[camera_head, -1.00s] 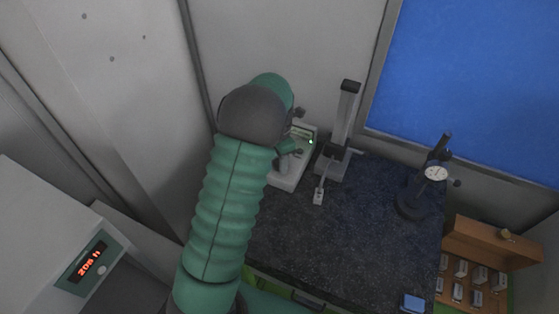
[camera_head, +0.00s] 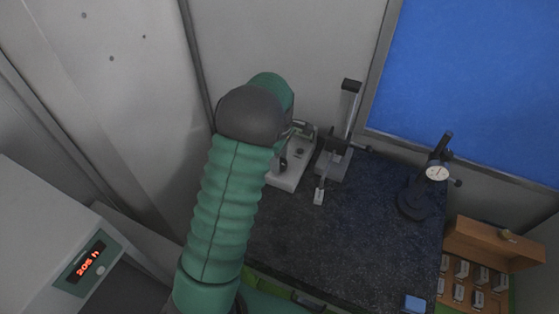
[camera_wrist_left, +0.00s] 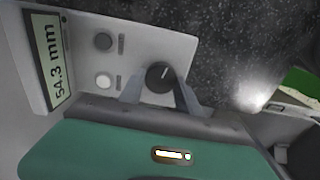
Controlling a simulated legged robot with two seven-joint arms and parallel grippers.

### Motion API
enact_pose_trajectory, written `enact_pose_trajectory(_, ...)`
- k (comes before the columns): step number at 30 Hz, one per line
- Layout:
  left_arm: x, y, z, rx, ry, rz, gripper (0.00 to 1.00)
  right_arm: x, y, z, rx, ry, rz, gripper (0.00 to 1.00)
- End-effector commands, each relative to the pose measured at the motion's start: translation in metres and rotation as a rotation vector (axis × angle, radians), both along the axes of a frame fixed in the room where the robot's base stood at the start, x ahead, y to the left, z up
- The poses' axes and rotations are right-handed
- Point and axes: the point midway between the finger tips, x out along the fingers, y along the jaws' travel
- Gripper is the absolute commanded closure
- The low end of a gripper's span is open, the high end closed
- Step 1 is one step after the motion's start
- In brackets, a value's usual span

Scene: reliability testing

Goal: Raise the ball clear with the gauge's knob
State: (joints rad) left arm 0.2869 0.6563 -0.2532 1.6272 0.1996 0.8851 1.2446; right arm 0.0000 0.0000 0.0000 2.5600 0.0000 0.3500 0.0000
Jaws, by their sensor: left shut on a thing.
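I cannot make out the ball at this size. In the left wrist view the gauge's panel (camera_wrist_left: 135,45) has a display (camera_wrist_left: 47,58) reading 54.3 mm, two round buttons and a dark round knob (camera_wrist_left: 160,75). My left gripper (camera_wrist_left: 160,88) is shut on the knob, one finger on each side. In the head view my left arm partly hides the base.
A dial indicator stand (camera_head: 416,203) stands on the right of the dark speckled bench plate (camera_head: 315,245). A wooden case (camera_head: 486,244) with several small blocks lies at the far right, and a blue item (camera_head: 415,303) at the front edge. The plate's middle is clear.

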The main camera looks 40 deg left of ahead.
Motion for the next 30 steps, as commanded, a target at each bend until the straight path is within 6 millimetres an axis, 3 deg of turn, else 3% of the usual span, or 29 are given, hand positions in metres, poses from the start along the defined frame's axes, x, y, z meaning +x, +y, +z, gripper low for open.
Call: enact_pose_trajectory(30,0.007,0.002,0.004,0.012,-0.011,-0.964,1.0,0.0,0.0,-0.011,0.0,0.0,0.0,1.0)
